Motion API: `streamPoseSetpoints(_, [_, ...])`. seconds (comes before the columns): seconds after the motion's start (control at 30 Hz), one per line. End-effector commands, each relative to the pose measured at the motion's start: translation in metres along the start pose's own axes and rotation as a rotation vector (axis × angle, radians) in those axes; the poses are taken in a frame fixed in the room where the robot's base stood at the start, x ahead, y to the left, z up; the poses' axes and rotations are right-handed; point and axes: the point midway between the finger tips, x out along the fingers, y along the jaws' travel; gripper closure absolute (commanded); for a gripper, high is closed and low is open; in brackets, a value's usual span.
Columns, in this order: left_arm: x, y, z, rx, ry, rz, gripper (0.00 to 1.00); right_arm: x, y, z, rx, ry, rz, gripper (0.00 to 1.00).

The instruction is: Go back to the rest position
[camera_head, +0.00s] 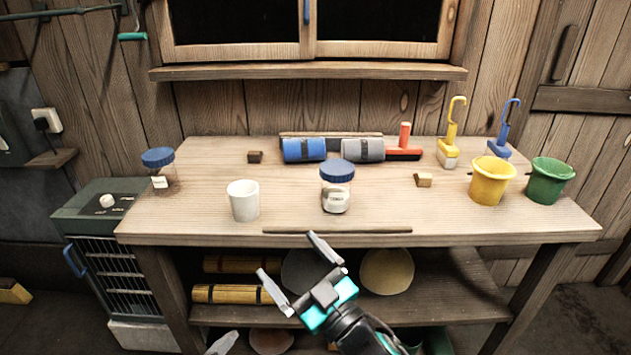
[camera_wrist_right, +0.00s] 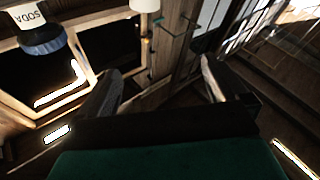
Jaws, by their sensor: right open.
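My right gripper (camera_head: 288,255) is in front of the workbench (camera_head: 400,215), near its front edge and over the lower shelf in the picture. Its two fingers are spread and nothing is between them. The right wrist view also shows the right gripper (camera_wrist_right: 158,78) with its fingers apart and empty. In the head view, a grey fingertip (camera_head: 222,343) shows at the bottom edge, seemingly of my left gripper; the rest of it is out of frame.
A blue-lidded jar (camera_head: 336,188) and white cup (camera_head: 244,201) stand on the bench. Another jar (camera_head: 159,170) is at the left. A yellow bucket (camera_head: 491,182) and green bucket (camera_head: 548,181) stand right. A thin rod (camera_head: 338,230) lies along the front edge.

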Motion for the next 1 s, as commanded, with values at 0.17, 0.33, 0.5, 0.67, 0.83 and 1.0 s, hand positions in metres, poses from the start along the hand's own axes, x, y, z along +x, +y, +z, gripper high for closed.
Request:
streamPoseSetpoints(0.17, [-0.014, 0.018, 0.027, -0.346, -0.05, 0.032, 0.0, -0.099, 0.023, 0.066, 0.133, -0.323, 0.217, 0.0])
streamPoseSetpoints(0.33, [-0.028, 0.033, 0.05, -0.655, -0.099, 0.041, 0.0, -0.203, 0.025, 0.107, 0.234, -0.627, 0.339, 0.0])
streamPoseSetpoints(0.5, [-0.038, 0.042, 0.066, -0.872, -0.137, 0.036, 0.0, -0.28, 0.017, 0.122, 0.301, -0.839, 0.384, 0.0])
streamPoseSetpoints(0.67, [-0.043, 0.045, 0.072, -0.958, -0.15, 0.03, 0.0, -0.309, 0.012, 0.124, 0.327, -0.92, 0.392, 0.0])
streamPoseSetpoints(0.83, [-0.043, 0.045, 0.072, -0.968, -0.152, 0.029, 0.0, -0.311, 0.011, 0.124, 0.329, -0.929, 0.392, 0.0])
streamPoseSetpoints(1.0, [-0.043, 0.045, 0.072, -0.965, -0.151, 0.03, 0.0, -0.311, 0.011, 0.124, 0.329, -0.928, 0.392, 0.0])
